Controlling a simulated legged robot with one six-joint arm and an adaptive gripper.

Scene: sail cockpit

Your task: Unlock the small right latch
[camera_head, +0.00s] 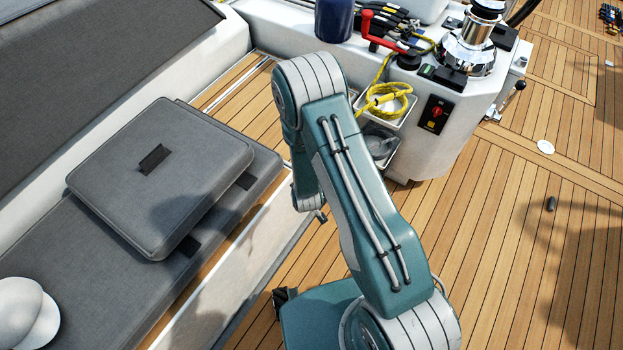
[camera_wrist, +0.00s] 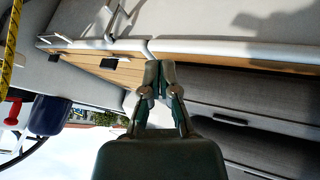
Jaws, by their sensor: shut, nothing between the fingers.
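In the wrist view my gripper (camera_wrist: 161,82) is shut and empty, its two fingertips together in front of the bench edge. To its left, a small dark rectangular fitting (camera_wrist: 110,63) sits on a wooden strip (camera_wrist: 90,62). I cannot tell whether this is the small right latch, or whether any latch is locked. In the head view my arm crosses the middle and reaches down beside the bench; the fingers cannot be made out there. No latch can be clearly recognised in the head view.
A grey cushion (camera_head: 160,185) lies on the bench at left, with a white cap-like object (camera_head: 25,312) nearby. A white console with a chrome winch (camera_head: 468,50), yellow rope (camera_head: 390,98), red handle (camera_head: 367,25) and blue container (camera_head: 334,20) stands behind. The deck (camera_head: 500,240) at right is largely clear.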

